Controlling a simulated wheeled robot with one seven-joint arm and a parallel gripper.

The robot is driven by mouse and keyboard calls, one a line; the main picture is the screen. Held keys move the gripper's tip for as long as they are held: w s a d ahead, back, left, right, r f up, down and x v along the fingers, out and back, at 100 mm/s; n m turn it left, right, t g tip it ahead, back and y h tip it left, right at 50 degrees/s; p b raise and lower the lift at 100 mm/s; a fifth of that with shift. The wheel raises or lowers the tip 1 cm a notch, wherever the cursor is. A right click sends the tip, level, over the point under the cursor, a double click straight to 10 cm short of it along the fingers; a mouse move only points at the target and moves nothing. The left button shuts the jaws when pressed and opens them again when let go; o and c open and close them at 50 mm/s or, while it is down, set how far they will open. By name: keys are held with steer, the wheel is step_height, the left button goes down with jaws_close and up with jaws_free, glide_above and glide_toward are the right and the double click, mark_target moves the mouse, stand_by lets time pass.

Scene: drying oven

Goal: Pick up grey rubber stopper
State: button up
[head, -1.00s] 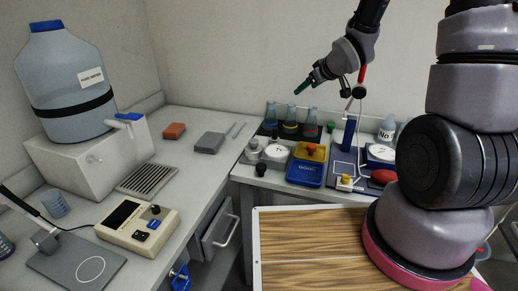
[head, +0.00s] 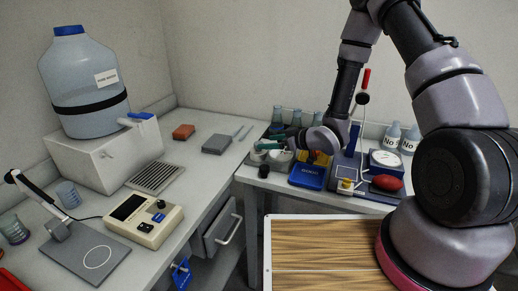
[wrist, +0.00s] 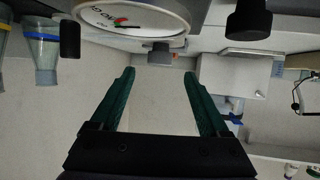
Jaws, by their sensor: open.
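My gripper (head: 268,146) is open, its green fingers over the flasks' end of the back counter. In the wrist view, which is upside down, my gripper (wrist: 160,73) has nothing between its fingers. A small grey piece that looks like the grey rubber stopper (wrist: 159,53) shows just beyond the white dial, roughly in line with the gap between the fingertips and apart from them. In the head view my fingers and wrist largely cover that spot, so I cannot make the stopper out clearly there.
A white round dial (wrist: 130,18) is close to the fingers. A black stopper (wrist: 248,20) and a dark cylinder (wrist: 69,38) stand on either side. Glass flasks (head: 296,118) stand behind, a blue tray (head: 307,177) in front. The left counter holds a grey block (head: 216,144).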

mark_target(258, 143)
steer(key=x, duration=0.5)
steer(key=shift+w+a+f, duration=0.2)
steer(key=shift+a+f, duration=0.05)
steer(key=shift+c, duration=0.3)
jaws_close()
steer(key=shift+r, duration=0.1)
